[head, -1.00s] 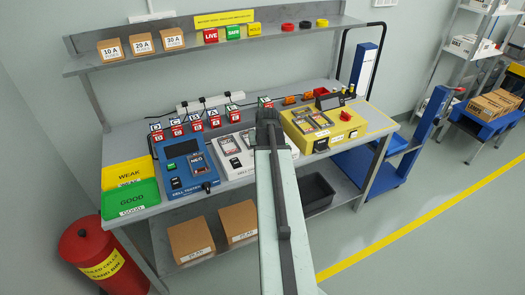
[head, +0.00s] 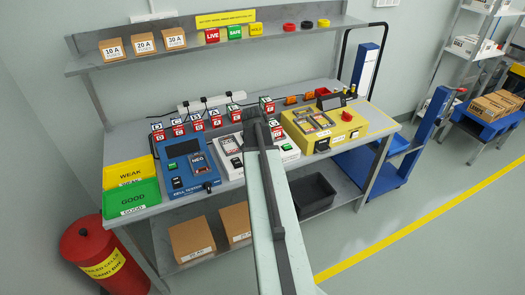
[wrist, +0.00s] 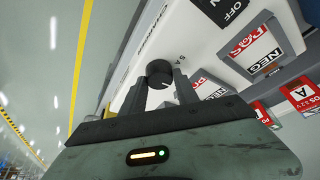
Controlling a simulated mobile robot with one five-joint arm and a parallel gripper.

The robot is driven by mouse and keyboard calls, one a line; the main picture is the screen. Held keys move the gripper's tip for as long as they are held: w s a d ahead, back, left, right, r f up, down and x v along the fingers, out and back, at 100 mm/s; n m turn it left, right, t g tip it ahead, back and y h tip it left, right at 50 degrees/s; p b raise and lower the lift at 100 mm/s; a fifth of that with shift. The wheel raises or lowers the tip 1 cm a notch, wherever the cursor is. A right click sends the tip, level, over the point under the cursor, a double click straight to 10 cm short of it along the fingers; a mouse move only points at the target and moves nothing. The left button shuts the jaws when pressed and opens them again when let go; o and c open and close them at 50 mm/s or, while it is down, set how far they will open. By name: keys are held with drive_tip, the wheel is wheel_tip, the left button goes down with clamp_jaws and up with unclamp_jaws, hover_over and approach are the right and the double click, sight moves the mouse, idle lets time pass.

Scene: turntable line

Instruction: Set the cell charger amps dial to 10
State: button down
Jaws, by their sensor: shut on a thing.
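The white cell charger (head: 287,153) stands mid-bench, and my arm hides its middle in the head view. In the wrist view its white face (wrist: 190,30) carries a round black dial (wrist: 158,70) with a pale pointer mark. A "5 A" label is printed beside the dial; a 10 mark cannot be read, and the exact setting is unclear. My gripper (wrist: 160,88) has one finger on each side of the dial and is shut on it. In the head view my gripper (head: 254,122) is over the charger, and the dial is hidden.
The blue cell tester (head: 187,175) stands left of the charger and the yellow unit (head: 325,131) right of it. Lettered cells (head: 212,117) stand behind. In the wrist view a black OFF switch (wrist: 230,8) and a red-and-white cell (wrist: 250,55) are close to my gripper.

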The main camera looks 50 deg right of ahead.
drive_tip(key=shift+a, duration=0.1)
drive_tip(key=c, duration=0.9)
unclamp_jaws()
drive_tip(key=p+v, duration=0.7)
drive_tip(key=shift+a+r, duration=0.1)
drive_tip(key=shift+r, duration=0.25)
